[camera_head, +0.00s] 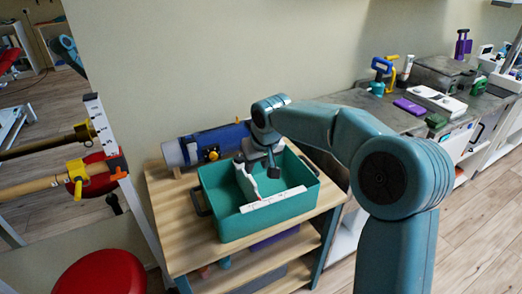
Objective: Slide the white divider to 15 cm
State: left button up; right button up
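The white divider (246,183) stands inside an open teal bin (232,226) on a wooden bench. A white strip with small marks, like a scale (273,199), runs along the near part of the bin; its numbers are too small to read. My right arm comes in from the lower right and bends down over the bin. My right gripper (259,164) is at the upper end of the divider, with a dark fingertip on its right side. Whether it touches or grips the divider is not clear. My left gripper is not in view.
A blue and grey roll (205,144) lies behind the bin on the wooden bench (185,243). A red stool (102,271) stands at the front left. A rack with poles (100,130) is at left. A grey counter (404,120) with several items is at right.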

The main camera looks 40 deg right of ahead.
jog(key=v, duration=0.7)
jog(key=shift+r, duration=0.2)
